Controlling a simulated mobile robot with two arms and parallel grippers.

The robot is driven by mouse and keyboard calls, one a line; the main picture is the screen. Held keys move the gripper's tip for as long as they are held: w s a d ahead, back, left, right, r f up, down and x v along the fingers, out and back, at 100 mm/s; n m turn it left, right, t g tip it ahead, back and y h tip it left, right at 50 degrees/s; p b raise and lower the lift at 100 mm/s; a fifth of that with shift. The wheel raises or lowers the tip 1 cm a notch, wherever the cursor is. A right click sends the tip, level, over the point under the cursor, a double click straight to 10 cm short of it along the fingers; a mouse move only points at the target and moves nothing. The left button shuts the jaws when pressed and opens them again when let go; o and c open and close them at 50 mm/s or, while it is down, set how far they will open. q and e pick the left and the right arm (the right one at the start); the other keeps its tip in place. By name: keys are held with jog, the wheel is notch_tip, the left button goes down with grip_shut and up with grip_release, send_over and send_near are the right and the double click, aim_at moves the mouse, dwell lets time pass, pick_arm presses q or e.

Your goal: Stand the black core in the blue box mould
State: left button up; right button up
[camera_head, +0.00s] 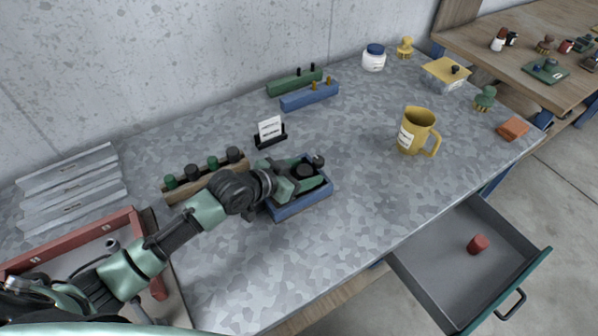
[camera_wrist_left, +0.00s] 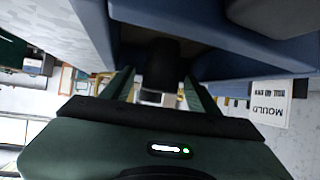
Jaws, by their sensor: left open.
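The blue box mould (camera_head: 304,204) sits on the speckled bench top near its middle. The black core (camera_head: 304,170) shows as a dark round top inside the mould and looks upright. My left gripper (camera_head: 309,174) reaches into the mould from the left, its green fingers open around the core. In the left wrist view the core (camera_wrist_left: 160,62) lies between the two spread fingers (camera_wrist_left: 160,90), with the blue mould walls (camera_wrist_left: 225,65) close by. The core's foot is hidden, so I cannot tell how it meets the mould floor. My right gripper is not in view.
A wooden rack (camera_head: 177,190) with several dark and green knobs stands left of the mould. A small sign (camera_head: 270,128) is behind it. A yellow jug (camera_head: 417,132) stands to the right. An open drawer (camera_head: 440,262) holds a red piece. The bench front is clear.

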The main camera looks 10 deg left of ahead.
pick_arm(q)
jog(key=b+v, duration=0.1)
jog(key=v, duration=1.1)
jog(key=shift+b, duration=0.3)
